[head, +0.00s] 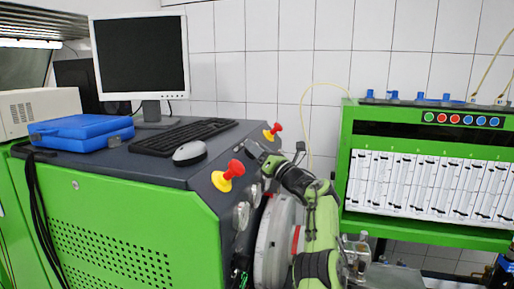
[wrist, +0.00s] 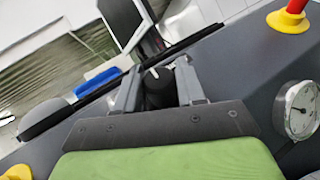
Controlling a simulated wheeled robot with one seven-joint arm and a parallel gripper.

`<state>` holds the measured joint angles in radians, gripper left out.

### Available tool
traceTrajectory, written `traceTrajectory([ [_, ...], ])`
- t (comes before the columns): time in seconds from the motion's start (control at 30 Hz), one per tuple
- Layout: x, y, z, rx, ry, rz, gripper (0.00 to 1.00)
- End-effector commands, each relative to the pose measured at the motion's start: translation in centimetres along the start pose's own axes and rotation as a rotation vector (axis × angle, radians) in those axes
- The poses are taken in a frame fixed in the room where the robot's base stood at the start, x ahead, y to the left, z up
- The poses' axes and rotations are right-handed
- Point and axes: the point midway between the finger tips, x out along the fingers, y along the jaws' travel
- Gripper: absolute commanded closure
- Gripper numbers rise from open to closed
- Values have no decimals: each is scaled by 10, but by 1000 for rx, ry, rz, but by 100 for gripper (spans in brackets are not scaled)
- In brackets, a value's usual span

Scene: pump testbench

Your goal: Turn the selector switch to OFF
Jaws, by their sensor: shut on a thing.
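The selector switch is a black knob (wrist: 158,92) with a white pointer mark, seen in the wrist view on the dark sloped panel. My gripper (wrist: 158,84) has its two grey fingers on either side of the knob and is shut on it. The white mark points roughly up in the wrist view; no OFF label is readable. In the head view my gripper (head: 268,158) is at the sloped panel between two red buttons, and the switch is too small and covered to make out clearly.
Red mushroom buttons on yellow bases stand close by, one behind (head: 273,131) and one in front (head: 228,176). A round gauge (wrist: 300,109) sits beside the gripper. A mouse (head: 189,153), keyboard (head: 184,136), monitor (head: 141,55) and blue case (head: 82,133) are on the bench top.

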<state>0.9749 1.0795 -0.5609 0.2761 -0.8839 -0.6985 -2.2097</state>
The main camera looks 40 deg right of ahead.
Motion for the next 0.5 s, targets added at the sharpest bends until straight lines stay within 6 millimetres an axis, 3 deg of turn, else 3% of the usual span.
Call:
traceTrajectory([
  [0.13, 1, 2, 2, -4, -5, 3, 92],
  [0.17, 1, 2, 2, -4, -5, 3, 58],
  [0.27, 1, 2, 2, -4, -5, 2, 43],
  [0.5, 0, 1, 1, -3, -3, 1, 41],
])
